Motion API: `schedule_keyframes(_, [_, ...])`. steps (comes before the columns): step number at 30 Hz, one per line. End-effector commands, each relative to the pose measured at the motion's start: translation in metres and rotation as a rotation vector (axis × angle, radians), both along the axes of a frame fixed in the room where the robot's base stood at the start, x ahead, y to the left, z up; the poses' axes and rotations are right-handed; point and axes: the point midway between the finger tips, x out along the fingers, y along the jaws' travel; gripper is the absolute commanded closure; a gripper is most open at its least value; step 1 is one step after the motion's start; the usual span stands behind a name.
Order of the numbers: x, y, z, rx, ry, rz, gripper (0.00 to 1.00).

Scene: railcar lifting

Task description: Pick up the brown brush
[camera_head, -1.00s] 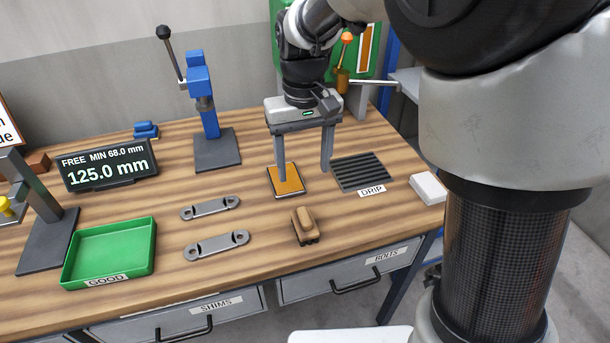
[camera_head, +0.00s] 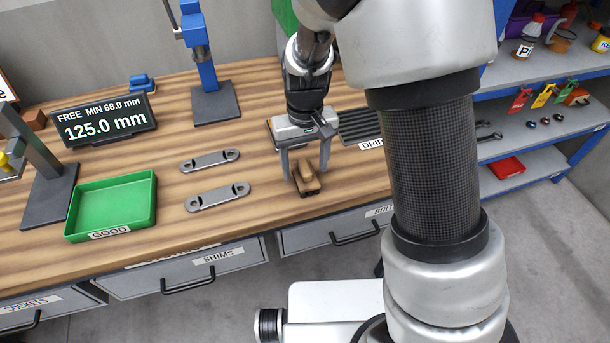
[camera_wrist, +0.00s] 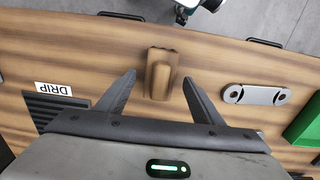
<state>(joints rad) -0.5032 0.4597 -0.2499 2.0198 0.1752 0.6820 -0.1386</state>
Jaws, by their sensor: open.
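The brown brush (camera_head: 307,178) lies on the wooden workbench near its front edge, to the right of two metal links. My gripper (camera_head: 305,172) is right above and around it in the head view, with its two fingers spread. In the wrist view the brush (camera_wrist: 160,74) shows between and slightly beyond the open fingertips of my gripper (camera_wrist: 159,78). The fingers look apart from the brush on both sides. The exact height of the fingertips above the bench is hard to tell.
A black ribbed drip mat (camera_head: 360,126) lies behind and right of the brush. Two metal links (camera_head: 217,197) and a green tray (camera_head: 112,206) lie to the left. A display (camera_head: 104,119) and a blue press (camera_head: 206,75) stand behind. A blue shelf (camera_head: 540,75) stands at right.

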Motion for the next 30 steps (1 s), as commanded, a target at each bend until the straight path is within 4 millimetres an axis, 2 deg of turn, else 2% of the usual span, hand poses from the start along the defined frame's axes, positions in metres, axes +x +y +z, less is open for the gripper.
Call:
schedule_keyframes(3, [0.0, 0.0, -0.011, -0.002, 0.002, -0.001, 0.39])
schedule_keyframes(10, [0.0, 0.0, -0.012, 0.0, 0.0, -0.001, 0.39])
schedule_keyframes(19, [0.0, 0.0, -0.012, 0.0, 0.0, 0.0, 0.86])
schedule_keyframes(26, [0.0, 0.0, -0.01, 0.0, -0.001, 0.0, 0.87])
schedule_keyframes(30, [0.001, 0.001, 0.005, 0.002, -0.005, 0.0, 0.87])
